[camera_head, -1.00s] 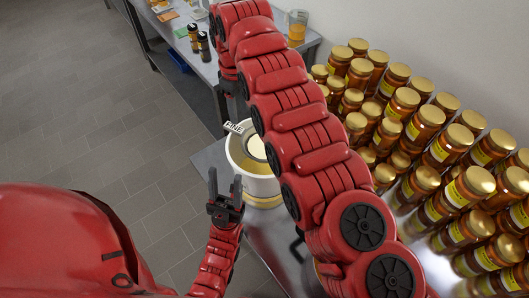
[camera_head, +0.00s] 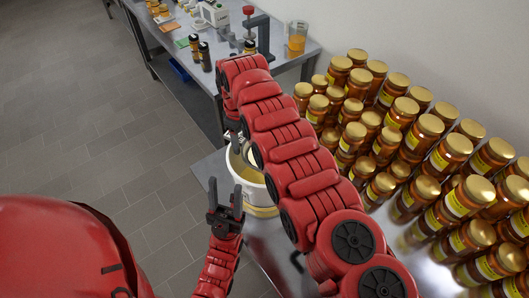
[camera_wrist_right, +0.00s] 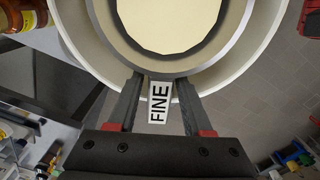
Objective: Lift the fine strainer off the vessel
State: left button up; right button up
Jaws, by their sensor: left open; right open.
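The white vessel (camera_head: 258,198) stands on the metal table, partly hidden behind my right arm in the head view. In the right wrist view its white rim (camera_wrist_right: 272,42) surrounds the fine strainer (camera_wrist_right: 165,22), a grey ring with a cream inside. The strainer's handle carries a white FINE tag (camera_wrist_right: 159,103), which points towards my right gripper (camera_wrist_right: 159,84). The gripper's open fingers are on either side of this tag, with small gaps visible. My left gripper (camera_head: 225,192) is open and empty, its fingers pointing up, left of and in front of the vessel.
Many gold-lidded jars (camera_head: 440,195) crowd the table right of the vessel. A second metal table (camera_head: 190,68) behind holds dark bottles (camera_head: 204,56), a beaker of orange liquid (camera_head: 297,39) and a clamp-like stand (camera_head: 262,35). Open tiled floor (camera_head: 85,130) lies left.

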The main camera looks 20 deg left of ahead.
grip_shut()
dwell(0.3)
